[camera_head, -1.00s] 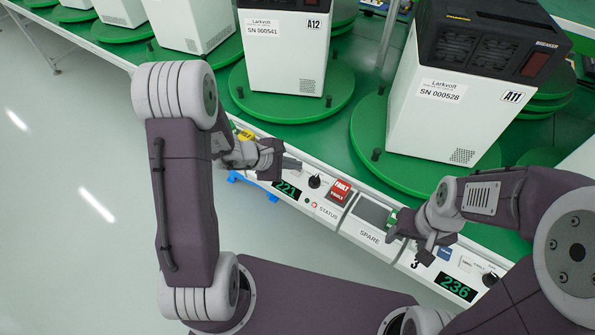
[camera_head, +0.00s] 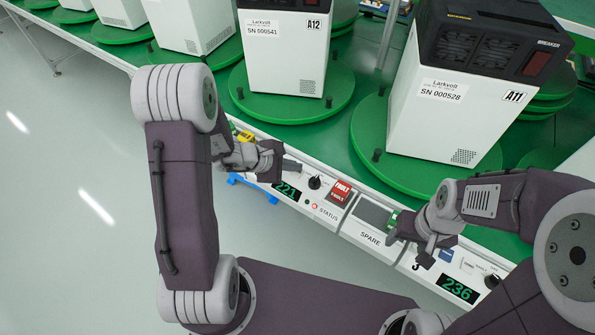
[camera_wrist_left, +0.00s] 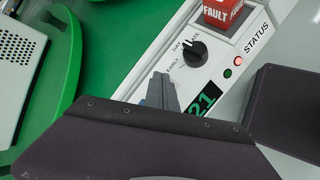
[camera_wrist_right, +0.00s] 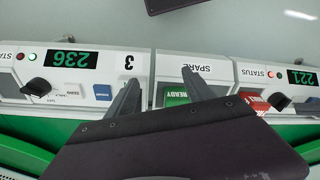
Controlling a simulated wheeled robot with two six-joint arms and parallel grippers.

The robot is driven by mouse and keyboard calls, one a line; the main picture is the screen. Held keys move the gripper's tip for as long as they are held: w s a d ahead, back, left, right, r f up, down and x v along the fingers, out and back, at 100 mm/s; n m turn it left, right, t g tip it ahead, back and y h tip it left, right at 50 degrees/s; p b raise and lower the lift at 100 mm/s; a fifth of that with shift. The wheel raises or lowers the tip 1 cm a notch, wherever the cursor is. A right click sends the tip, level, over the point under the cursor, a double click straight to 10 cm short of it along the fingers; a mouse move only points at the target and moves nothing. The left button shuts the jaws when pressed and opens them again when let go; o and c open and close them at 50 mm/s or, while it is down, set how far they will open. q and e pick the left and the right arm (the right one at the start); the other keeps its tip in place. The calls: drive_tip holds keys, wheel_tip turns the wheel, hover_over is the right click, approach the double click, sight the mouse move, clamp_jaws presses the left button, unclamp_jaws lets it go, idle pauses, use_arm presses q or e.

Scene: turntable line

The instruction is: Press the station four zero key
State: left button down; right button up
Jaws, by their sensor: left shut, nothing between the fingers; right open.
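The front control rail carries a panel with a green 221 display (camera_head: 286,191), a dark mode knob (camera_head: 315,182) and a red FAULT block (camera_head: 340,191). A panel numbered 3, with a 236 display (camera_head: 458,289), has a small white key labelled ZERO (camera_wrist_right: 70,93) beside a blue key (camera_wrist_right: 102,92). I see no number 4; the left part of the 221 panel is hidden by my left gripper (camera_head: 297,166). That gripper is shut and empty above the panel, near the knob and display in the left wrist view (camera_wrist_left: 160,78). My right gripper (camera_wrist_right: 158,88) is open and empty over the SPARE and 3 panels.
A green READY block (camera_wrist_right: 177,95) shows between my right fingers. A SPARE panel (camera_head: 370,238) separates the two stations. White units A12 (camera_head: 285,50) and A11 (camera_head: 440,115) stand on green turntables behind the rail. A yellow block (camera_head: 245,137) is left of my left gripper.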

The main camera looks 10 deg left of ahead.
sight(295, 173)
use_arm(q)
drive_tip(key=shift+f, duration=0.15)
use_arm(e)
drive_tip(key=shift+f, duration=0.2)
drive_tip(key=shift+r, duration=0.1)
use_arm(q)
drive_tip(key=shift+r+p, duration=0.45)
drive_tip(key=shift+r, duration=0.4)
use_arm(e)
drive_tip(key=shift+r, duration=0.45)
use_arm(q)
drive_tip(key=shift+r, duration=0.1)
use_arm(e)
drive_tip(key=shift+r, duration=0.1)
use_arm(q)
wheel_tip(295, 173, up, 5)
drive_tip(key=p, duration=0.3)
drive_tip(key=shift+p, duration=0.4)
use_arm(e)
wheel_tip(295, 173, up, 4)
drive_tip(key=shift+f, duration=0.25)
